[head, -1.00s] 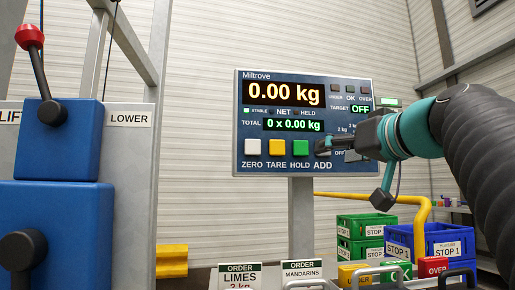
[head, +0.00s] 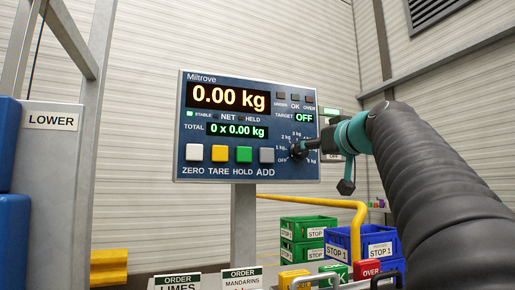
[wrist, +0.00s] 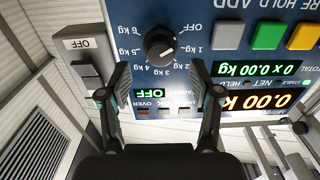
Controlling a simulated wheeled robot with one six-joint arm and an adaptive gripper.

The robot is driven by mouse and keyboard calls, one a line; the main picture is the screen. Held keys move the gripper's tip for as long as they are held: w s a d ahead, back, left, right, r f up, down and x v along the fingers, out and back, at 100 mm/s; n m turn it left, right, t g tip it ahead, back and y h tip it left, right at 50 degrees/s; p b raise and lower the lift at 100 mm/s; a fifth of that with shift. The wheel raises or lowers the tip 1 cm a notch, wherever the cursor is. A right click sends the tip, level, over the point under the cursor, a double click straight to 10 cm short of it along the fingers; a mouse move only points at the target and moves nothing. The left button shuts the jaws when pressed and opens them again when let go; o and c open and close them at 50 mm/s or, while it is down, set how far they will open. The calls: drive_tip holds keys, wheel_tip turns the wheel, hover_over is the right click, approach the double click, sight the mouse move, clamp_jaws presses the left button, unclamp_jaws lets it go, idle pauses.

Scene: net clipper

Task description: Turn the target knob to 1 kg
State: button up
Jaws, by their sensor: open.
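The scale panel (head: 222,160) is dark blue. Its green target display (head: 304,118) reads OFF. The black target knob (wrist: 160,47) shows whole in the wrist view, where the panel appears upside down. Its dial is marked OFF, 1 kg (wrist: 222,47) and up to 6 kg. The knob's pale mark seems to point toward OFF. My gripper (wrist: 161,76) is open, with its fingers apart and nothing between them. I see no finger touching the knob.
White, yellow and green buttons and a grey ADD button (head: 266,156) lie left of the dial. A grey switch box (wrist: 88,62) marked OFF is beside the panel. Crates (head: 345,243) and a yellow rail (head: 330,202) stand below.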

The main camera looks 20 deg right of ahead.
drive_tip(key=shift+w+a+p, duration=0.1)
drive_tip(key=shift+w+p, duration=0.35)
drive_tip(key=shift+w, duration=2.05)
drive_tip(key=c, duration=1.1)
